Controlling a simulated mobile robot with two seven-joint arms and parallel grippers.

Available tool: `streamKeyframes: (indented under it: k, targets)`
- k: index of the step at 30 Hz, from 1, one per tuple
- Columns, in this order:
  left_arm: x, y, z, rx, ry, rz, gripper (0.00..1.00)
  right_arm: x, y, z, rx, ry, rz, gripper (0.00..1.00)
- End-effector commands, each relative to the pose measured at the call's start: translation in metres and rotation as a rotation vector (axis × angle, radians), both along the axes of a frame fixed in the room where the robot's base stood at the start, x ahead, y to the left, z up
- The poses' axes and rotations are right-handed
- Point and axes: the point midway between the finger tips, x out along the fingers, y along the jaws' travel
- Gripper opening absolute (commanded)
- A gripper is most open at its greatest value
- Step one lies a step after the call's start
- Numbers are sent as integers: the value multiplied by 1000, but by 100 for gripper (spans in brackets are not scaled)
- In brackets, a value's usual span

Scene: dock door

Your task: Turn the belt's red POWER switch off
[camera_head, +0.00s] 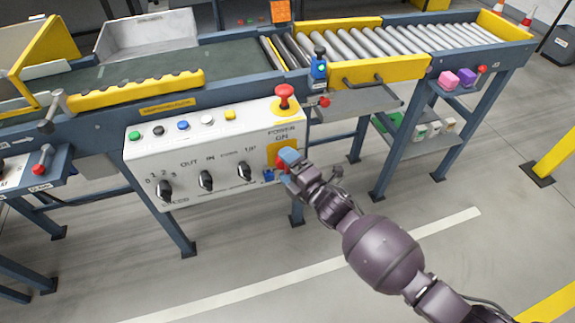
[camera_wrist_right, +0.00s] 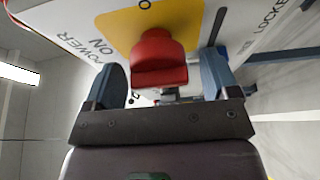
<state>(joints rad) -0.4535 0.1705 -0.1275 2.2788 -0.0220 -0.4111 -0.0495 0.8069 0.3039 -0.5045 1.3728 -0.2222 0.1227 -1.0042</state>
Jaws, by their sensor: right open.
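The red POWER switch (camera_wrist_right: 158,58) is a chunky red handle on a yellow plate (camera_wrist_right: 115,22) in the right wrist view. Text reading "POWER ON" is beside it. My right gripper (camera_wrist_right: 164,76) is open, with one blue finger on each side of the red handle and a visible gap to each. My left gripper is not in view.
A red mushroom button (camera_head: 284,94) on a yellow base stands just above the plate. Coloured buttons and black knobs (camera_head: 205,181) line the panel to the left. A blue lever (camera_head: 318,65) and small shelf (camera_head: 365,98) are at the upper right. Floor below is open.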

Motion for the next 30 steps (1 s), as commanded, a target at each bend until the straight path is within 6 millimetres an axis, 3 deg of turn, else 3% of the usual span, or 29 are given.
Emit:
streamKeyframes:
  k: [8, 18, 30]
  targets:
    - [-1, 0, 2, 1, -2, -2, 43, 1, 1, 1, 1, -1, 0, 81]
    - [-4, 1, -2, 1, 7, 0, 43, 1, 1, 1, 1, -1, 0, 32]
    - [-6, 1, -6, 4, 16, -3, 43, 0, 1, -2, 76, 27, 0, 32]
